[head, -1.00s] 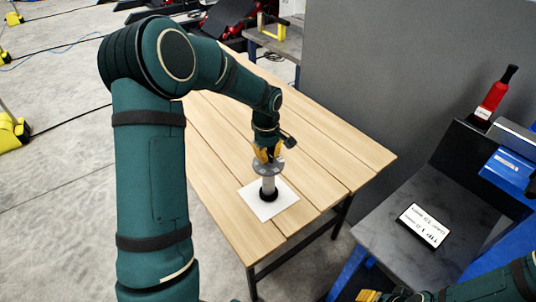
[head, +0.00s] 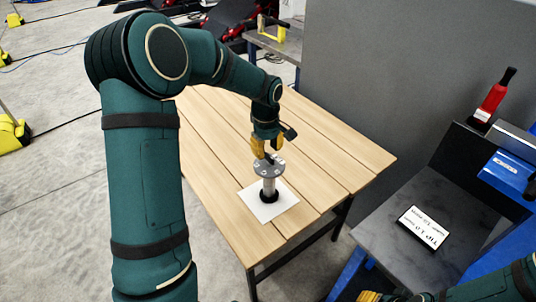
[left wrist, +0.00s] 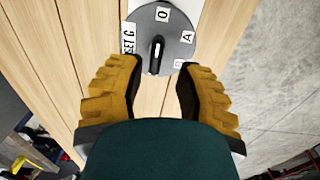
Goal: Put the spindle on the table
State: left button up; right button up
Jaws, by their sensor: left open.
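The spindle (head: 269,180) stands upright on a white square sheet (head: 282,207) on the slatted wooden table (head: 215,185). It has a grey round flange on top, a pale shaft and a black base. In the left wrist view its flange (left wrist: 176,32) shows letter labels and a dark knob at its centre. My left gripper (head: 266,156) is open just above the flange. In the left wrist view its yellow fingers are spread wide, with the flange beyond the tips and apart from them. My right gripper (head: 372,297) shows only partly at the bottom edge.
A dark bench with a printed card (head: 426,227) stands at the right, with a red-and-black bottle-like object (head: 493,98) behind it. A grey partition (head: 375,80) runs behind the table. The wooden boards around the sheet are clear.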

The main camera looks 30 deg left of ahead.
pick_arm(q)
notch_tip(320, 180, up, 9)
jog(key=s+d+f+m+h, duration=0.1)
jog(key=s+d+f+m, duration=0.15)
jog(key=d+f, duration=0.6)
jog(key=s+d+f+m+h, duration=0.2)
jog(key=d+f+m, duration=0.3)
jog(key=f, duration=0.7)
jog(key=s+d+f+m+t, duration=0.1)
jog(key=s+d+f+m, duration=0.1)
jog(key=s+d+f, duration=0.2)
jog(key=s+d+f+m, duration=0.2)
jog(key=s+d+f, duration=0.2)
jog(key=s, duration=0.4)
jog(key=shift+s+d+f+t+h+p, duration=0.3)
jog(key=shift+s+f+t+p, duration=0.1)
jog(key=shift+f, duration=0.2)
